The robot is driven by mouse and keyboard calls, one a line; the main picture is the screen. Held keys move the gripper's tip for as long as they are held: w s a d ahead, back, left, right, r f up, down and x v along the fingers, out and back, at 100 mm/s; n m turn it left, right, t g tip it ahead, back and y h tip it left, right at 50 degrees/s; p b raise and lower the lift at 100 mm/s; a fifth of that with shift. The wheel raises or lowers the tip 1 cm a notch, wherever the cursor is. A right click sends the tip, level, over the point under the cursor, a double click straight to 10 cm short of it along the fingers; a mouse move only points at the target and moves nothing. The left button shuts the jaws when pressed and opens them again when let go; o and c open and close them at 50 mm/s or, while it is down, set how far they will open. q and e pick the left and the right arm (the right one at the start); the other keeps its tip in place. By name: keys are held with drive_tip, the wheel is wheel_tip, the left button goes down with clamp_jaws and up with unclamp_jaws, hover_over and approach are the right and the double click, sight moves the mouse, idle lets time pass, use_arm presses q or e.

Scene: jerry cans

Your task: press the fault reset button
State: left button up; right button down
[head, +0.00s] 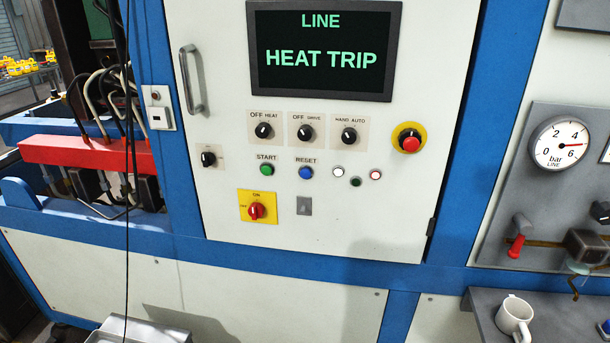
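The blue button (305,173) under the label RESET sits on the white control panel (330,225), right of the green START button (267,170). The display (323,50) above reads LINE, HEAT TRIP in green letters. Neither of my grippers is in the head view, and nothing covers the blue button.
Near the button are HEAT, DRIVE and HAND AUTO knobs (305,133), a red emergency stop (409,141), a red rotary switch (256,211) and small lamps (338,171). A door handle (191,80) juts out at left. A white mug (514,318) stands on a shelf at lower right.

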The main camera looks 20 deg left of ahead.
use_arm(q)
clamp_jaws()
idle(1.5)
